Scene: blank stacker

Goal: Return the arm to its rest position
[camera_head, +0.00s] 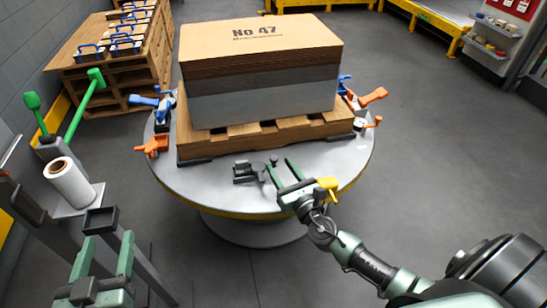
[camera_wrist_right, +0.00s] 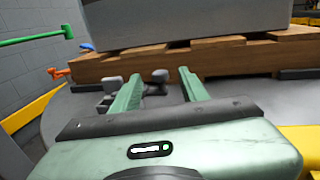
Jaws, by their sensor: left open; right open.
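My right gripper (camera_head: 281,170) is over the front edge of the round grey table (camera_head: 220,183), its two green fingers apart and pointing towards the pallet. In the right wrist view the fingers (camera_wrist_right: 160,82) are spread, with nothing held between them. A dark grey clamp (camera_head: 247,172) lies on the table just left of the fingers. My left gripper (camera_head: 104,255) is at the lower left, fingers apart and empty, away from the table.
A stack of board (camera_head: 260,75) marked No 47 sits on a wooden pallet (camera_head: 265,138) on the table. Blue (camera_head: 164,102) and orange (camera_head: 152,147) clamps stand around it. A yellow clamp part (camera_head: 329,186) is beside my right gripper. A white roll (camera_head: 69,182) stands at left. Floor at right is clear.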

